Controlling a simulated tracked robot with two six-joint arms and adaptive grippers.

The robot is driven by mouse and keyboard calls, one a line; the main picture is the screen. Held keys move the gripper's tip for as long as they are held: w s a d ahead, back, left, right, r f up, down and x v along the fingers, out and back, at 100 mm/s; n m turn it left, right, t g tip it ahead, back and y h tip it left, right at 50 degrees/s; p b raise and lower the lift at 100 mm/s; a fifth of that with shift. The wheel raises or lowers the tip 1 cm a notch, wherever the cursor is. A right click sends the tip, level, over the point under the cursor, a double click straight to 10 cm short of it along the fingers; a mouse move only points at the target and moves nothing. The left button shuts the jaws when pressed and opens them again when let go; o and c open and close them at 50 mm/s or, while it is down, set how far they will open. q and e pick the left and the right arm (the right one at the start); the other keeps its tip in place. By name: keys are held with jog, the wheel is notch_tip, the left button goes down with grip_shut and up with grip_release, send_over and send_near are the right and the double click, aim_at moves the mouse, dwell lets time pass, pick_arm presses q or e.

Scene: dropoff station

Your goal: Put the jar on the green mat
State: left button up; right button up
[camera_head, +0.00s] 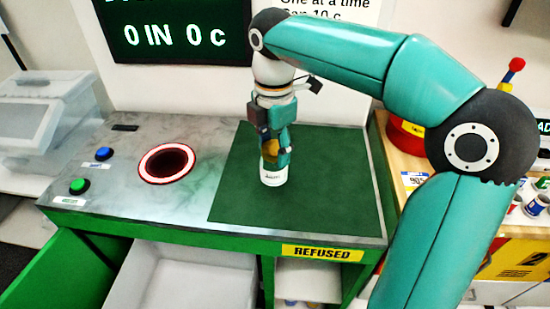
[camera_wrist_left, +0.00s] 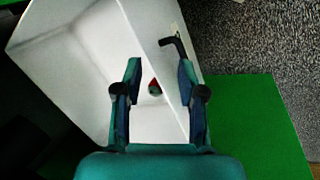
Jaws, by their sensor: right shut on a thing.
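The jar (camera_head: 273,178) is white with small dark print, and an orange-yellow part shows higher up between the fingers. It is upright over the middle of the dark green mat (camera_head: 235,190). My right gripper (camera_head: 274,152) points down and is shut on the jar's upper part. The jar's base looks to be at the mat's surface, but I cannot tell if it touches. In the left wrist view my left gripper (camera_wrist_left: 160,90) is open and empty, above a white bin (camera_wrist_left: 75,60). It does not show in the head view.
Left of the mat are a red-ringed round hole (camera_head: 167,162), a blue button (camera_head: 104,153) and a green button (camera_head: 78,186). A small red and green thing (camera_wrist_left: 154,88) shows inside the white bin.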

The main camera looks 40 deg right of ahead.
jog(key=shift+f, duration=1.45)
jog(key=o, duration=1.4)
notch_tip(320, 180, up, 12)
jog(key=shift+f+p, duration=0.15)
jog(key=shift+p, duration=0.8)
jog(key=shift+r, duration=0.2)
